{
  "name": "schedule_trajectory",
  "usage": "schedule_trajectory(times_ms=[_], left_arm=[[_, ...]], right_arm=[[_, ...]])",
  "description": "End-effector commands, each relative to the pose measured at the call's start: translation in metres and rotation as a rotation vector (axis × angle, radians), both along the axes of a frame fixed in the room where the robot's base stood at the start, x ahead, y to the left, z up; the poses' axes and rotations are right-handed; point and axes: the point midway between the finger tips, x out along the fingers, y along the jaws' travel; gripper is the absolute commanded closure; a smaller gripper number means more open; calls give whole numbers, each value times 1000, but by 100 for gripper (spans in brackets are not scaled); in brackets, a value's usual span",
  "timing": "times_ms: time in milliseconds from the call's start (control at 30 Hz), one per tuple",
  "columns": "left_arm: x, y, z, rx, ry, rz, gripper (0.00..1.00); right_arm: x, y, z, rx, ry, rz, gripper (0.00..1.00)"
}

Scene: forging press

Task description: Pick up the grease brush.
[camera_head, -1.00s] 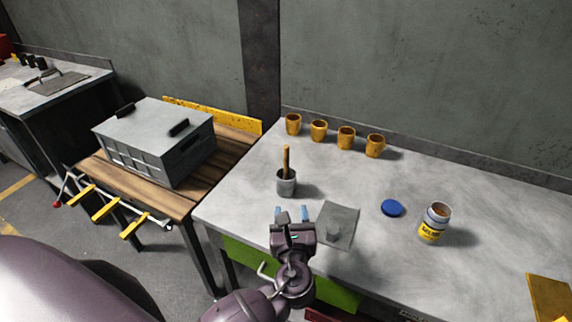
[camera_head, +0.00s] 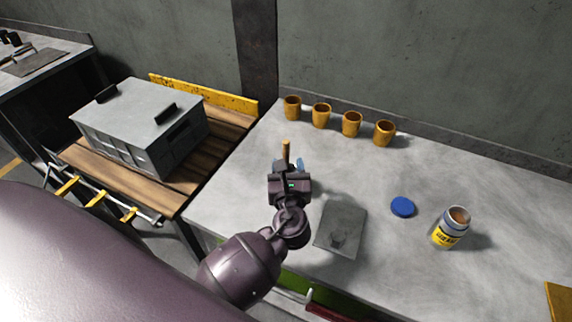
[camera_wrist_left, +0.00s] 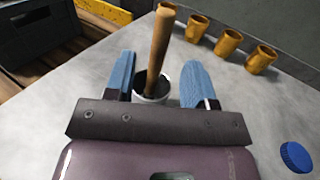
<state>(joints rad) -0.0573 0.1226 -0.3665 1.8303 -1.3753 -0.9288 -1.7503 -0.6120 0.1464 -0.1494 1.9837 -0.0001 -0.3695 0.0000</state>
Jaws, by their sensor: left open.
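The grease brush (camera_head: 286,154) stands upright with its wooden handle up; in the left wrist view the handle (camera_wrist_left: 161,42) rises from a small grey cup (camera_wrist_left: 152,91). The brush's lower end is hidden inside the cup. My left gripper (camera_head: 287,164) is open, just in front of the brush and hiding the cup in the head view. In the left wrist view its two blue fingers (camera_wrist_left: 158,82) stand apart on either side of the handle and cup, with visible gaps. My right gripper is not in view.
Several yellow cups (camera_head: 351,124) line the back of the table (camera_head: 420,180). A grey plate (camera_head: 341,228), a blue lid (camera_head: 402,207) and an open labelled can (camera_head: 451,228) lie to the right. A grey case (camera_head: 142,125) sits on the wooden bench at left.

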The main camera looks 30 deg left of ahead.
Motion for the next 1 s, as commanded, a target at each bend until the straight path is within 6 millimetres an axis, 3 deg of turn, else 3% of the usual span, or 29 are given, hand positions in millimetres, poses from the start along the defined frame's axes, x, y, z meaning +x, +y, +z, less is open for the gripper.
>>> schedule_trajectory(times_ms=[267, 600, 933, 1000], left_arm=[[17, 11, 0, 0, 0, 1, 50], [52, 33, -4, 1, 1, 1, 50], [57, 36, -4, -1, 0, 1, 50], [57, 36, -4, -1, 0, 1, 59]], right_arm=[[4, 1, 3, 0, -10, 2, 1], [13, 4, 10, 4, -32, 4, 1], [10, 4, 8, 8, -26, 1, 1], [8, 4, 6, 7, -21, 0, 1]])
